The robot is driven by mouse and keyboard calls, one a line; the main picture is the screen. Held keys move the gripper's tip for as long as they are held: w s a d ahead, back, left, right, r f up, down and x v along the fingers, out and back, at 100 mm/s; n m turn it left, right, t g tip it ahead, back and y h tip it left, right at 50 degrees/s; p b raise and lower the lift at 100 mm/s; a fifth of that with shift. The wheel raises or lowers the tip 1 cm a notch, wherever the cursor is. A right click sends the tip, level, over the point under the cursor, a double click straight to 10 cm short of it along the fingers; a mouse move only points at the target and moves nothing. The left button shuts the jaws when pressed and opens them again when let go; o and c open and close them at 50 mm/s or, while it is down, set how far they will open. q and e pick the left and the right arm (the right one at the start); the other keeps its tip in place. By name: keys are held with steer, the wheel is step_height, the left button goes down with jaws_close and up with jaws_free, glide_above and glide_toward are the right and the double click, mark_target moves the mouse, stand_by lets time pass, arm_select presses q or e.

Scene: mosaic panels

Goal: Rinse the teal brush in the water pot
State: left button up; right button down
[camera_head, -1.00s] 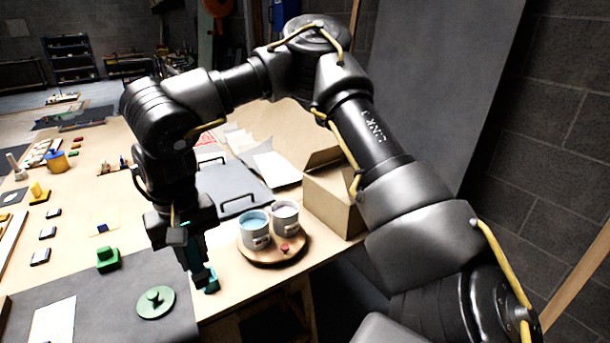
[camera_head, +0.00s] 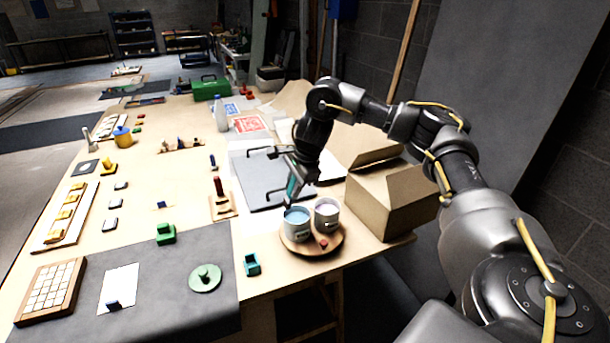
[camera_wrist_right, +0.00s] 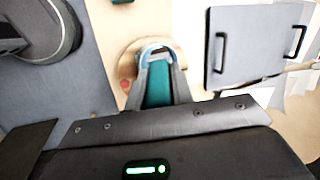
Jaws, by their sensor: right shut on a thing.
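The teal brush (camera_head: 292,190) is held tilted in my right gripper (camera_head: 294,181), its lower end at the far rim of the left pot. This grey pot (camera_head: 297,229) holds blue liquid; I cannot tell whether the brush tip touches it. A second pot (camera_head: 327,220) with paler contents stands beside it. Both stand on a round wooden tray (camera_head: 310,249). In the right wrist view the teal brush (camera_wrist_right: 157,85) lies between the fingers, in front of a pot rim (camera_wrist_right: 157,45). The brush tip is hidden. My left gripper is out of view.
A teal holder (camera_head: 251,264) stands left of the round tray. An open cardboard box (camera_head: 395,205) is close on the right. A grey panel with handles (camera_head: 262,170) lies behind the pots. A green knobbed disc (camera_head: 205,278) lies on the dark mat (camera_head: 185,314).

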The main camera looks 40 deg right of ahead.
steer(key=d+f+m+b, duration=0.1)
steer(key=d+f+b, duration=0.2)
steer(key=f+b, duration=0.2)
steer(key=shift+s+f+m, duration=0.2)
steer(key=shift+f+m, duration=0.1)
steer(key=shift+f, duration=0.35)
steer(key=shift+d+f+b, duration=0.1)
steer(key=shift+f+b, duration=0.35)
steer(key=shift+f, duration=0.1)
stand_by(1.1)
stand_by(1.0)
steer(key=shift+s, duration=0.1)
step_height(320, 180, up, 7)
steer(key=p, duration=0.6)
